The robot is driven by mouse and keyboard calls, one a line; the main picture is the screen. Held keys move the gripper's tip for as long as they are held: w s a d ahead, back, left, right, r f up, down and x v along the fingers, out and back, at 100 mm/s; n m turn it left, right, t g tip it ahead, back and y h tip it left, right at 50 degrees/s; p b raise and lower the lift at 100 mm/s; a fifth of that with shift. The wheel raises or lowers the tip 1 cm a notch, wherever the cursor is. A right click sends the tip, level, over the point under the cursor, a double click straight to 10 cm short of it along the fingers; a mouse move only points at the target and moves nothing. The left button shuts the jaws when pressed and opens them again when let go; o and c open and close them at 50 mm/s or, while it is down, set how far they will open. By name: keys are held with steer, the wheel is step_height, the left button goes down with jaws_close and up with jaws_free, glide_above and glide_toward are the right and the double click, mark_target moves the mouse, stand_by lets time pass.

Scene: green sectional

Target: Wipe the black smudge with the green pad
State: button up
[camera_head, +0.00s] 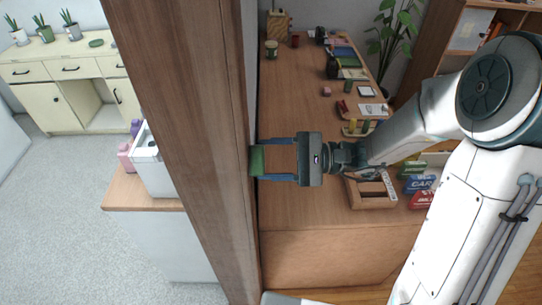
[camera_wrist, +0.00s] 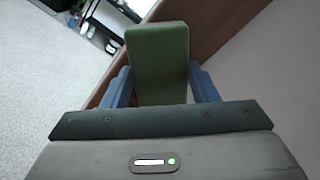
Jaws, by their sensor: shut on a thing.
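My gripper (camera_head: 260,160) is shut on the green pad (camera_head: 256,163), with a blue finger on each side of it. In the head view the pad is at the right edge of the tall brown wooden panel (camera_head: 192,120). I cannot tell whether it touches the panel. In the wrist view the green pad (camera_wrist: 158,55) stands out beyond the blue fingers, with brown wood behind it. The black smudge does not show clearly in either view.
Right of the panel is a wooden desk (camera_head: 310,235) with a wooden tray (camera_head: 373,204), coloured boxes (camera_head: 420,184) and several small items. Left of the panel are a white container (camera_head: 150,160) on a counter and a cream cabinet (camera_head: 68,85). The grey floor (camera_head: 60,215) at left is clear.

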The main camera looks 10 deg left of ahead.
step_height(320, 180, down, 12)
steer(key=b, duration=0.9)
stand_by(0.6)
steer(key=shift+v, duration=2.85)
steer(key=shift+v, duration=1.5)
